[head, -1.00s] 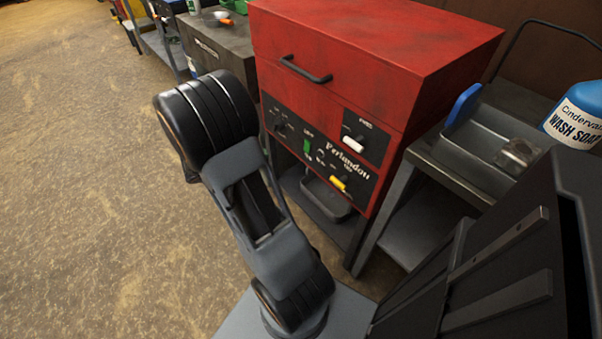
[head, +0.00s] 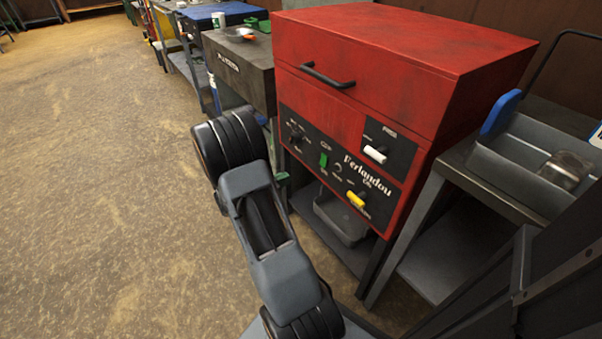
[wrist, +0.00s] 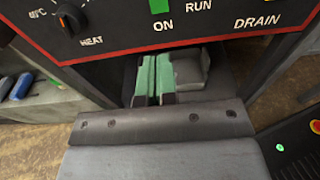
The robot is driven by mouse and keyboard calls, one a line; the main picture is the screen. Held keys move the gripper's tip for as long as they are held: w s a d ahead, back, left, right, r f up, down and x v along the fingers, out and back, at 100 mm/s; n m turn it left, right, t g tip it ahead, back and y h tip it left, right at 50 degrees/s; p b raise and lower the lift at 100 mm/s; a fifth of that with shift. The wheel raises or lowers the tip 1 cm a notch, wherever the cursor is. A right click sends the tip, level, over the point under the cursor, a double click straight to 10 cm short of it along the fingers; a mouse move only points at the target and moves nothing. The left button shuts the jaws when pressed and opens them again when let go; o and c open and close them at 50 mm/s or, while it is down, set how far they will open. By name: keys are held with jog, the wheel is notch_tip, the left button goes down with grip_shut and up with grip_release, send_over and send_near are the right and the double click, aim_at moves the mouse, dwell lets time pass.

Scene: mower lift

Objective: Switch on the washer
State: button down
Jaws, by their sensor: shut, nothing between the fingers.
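The red washer (head: 345,75) has a closed lid with a black handle and a black front panel. The panel carries a green switch (head: 323,160) marked ON, a black heat knob (head: 296,135), a white lever (head: 375,154) and a yellow drain lever (head: 356,200). In the wrist view the green switch (wrist: 159,5) and heat knob (wrist: 70,18) are at the top edge, partly cut off. My gripper (wrist: 152,80) is shut and empty, its green fingers below the panel's lower edge, under the switch. In the head view my arm hides most of it.
A grey tray (head: 328,215) sits beneath the washer. At right, a bench holds a grey bin (head: 490,160) with a blue-handled item and a metal piece. A dark grey machine (head: 240,70) stands left of the washer. The floor at left is open.

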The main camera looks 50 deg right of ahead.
aim_at(322, 165)
jog(key=b+x, duration=0.3)
jog(key=x, duration=1)
jog(key=shift+s+d+b, duration=0.1)
jog(key=shift+b, duration=0.3)
jog(key=shift+f, duration=0.1)
